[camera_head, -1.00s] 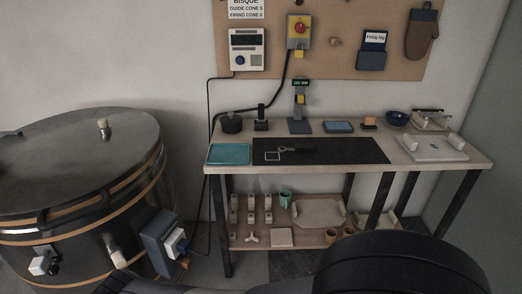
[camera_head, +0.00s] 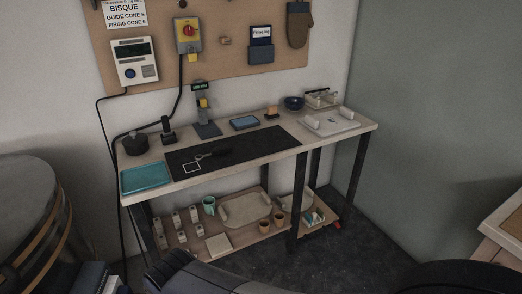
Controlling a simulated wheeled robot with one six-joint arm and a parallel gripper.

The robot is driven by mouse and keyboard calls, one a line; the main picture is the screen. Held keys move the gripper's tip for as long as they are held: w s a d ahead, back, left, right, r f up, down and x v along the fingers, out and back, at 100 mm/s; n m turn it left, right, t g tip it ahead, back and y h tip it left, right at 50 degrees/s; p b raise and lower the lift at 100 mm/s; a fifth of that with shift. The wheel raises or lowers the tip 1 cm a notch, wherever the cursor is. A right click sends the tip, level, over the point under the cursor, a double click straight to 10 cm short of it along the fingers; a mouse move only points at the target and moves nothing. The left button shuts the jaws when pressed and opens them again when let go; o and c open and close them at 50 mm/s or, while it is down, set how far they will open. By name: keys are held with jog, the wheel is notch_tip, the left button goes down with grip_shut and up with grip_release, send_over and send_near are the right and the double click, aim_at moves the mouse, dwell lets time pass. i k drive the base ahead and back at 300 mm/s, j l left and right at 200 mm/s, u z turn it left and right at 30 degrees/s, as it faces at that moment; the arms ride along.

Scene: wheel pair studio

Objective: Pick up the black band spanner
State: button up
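The black band spanner (camera_head: 207,155) appears to be the small dark tool with a ring-like end, lying on the black mat (camera_head: 245,146) on top of the workbench. It lies close to a small pale square outline (camera_head: 191,167). Dark on dark, its exact shape is hard to tell. My gripper is not recognisable in the view; only dark, rounded parts of my own body show along the bottom edge, well apart from the bench.
A kiln (camera_head: 28,215) stands at left. A wooden-topped table (camera_head: 505,228) edges in at right. Dark floor is open right of the bench.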

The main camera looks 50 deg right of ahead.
aim_at(221, 149)
jog(key=z, duration=1.25)
